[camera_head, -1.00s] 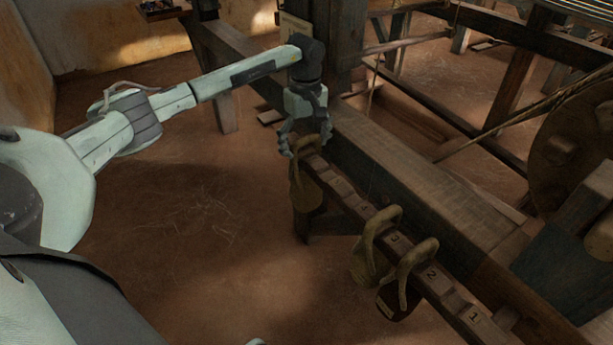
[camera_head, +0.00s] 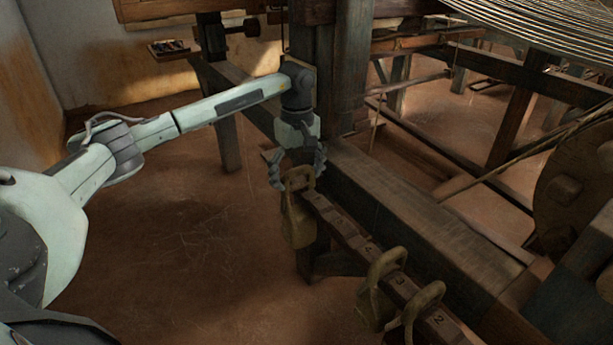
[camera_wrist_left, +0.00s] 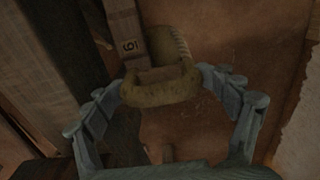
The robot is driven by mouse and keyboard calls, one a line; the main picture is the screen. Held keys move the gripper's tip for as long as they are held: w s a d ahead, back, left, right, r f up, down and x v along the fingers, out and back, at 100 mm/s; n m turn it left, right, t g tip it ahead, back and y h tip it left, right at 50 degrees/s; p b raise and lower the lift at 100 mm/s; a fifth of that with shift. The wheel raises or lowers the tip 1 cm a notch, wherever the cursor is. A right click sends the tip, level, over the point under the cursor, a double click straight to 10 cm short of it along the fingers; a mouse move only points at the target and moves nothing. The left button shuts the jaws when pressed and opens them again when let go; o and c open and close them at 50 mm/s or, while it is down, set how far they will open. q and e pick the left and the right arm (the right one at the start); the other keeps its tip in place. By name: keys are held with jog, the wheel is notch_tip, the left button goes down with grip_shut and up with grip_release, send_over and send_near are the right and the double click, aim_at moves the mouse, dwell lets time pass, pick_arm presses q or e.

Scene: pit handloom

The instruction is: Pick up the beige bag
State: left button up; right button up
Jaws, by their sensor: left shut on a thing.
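The beige bag (camera_head: 298,222), dull yellow-brown in this light, hangs by its looped handle at the far end of a numbered wooden rail (camera_head: 347,228). My left gripper (camera_head: 294,176) is above it, pointing down, with its fingers at the handle, shut on it. In the left wrist view the handle (camera_wrist_left: 160,92) lies between the two fingers, and the bag's body is partly hidden behind it. The handle's loop is at the rail's end; I cannot tell whether it still rests on the rail. My right gripper is not in view.
Two similar bags hang nearer on the rail, one olive (camera_head: 373,302) and one beside it (camera_head: 424,300). A heavy loom beam (camera_head: 420,215) runs close along the rail's right. The floor (camera_head: 190,240) to the left is clear.

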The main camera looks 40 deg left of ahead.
pick_arm(q)
jog(key=s+a+b, duration=0.1)
jog(key=s+a, duration=0.1)
jog(key=s, duration=0.5)
jog(key=s+a, duration=0.3)
jog(key=s, duration=0.4)
jog(key=shift+a+b, duration=0.35)
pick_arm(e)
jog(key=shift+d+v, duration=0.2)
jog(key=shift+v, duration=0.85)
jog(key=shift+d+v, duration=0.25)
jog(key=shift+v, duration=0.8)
pick_arm(q)
jog(key=shift+w, duration=0.1)
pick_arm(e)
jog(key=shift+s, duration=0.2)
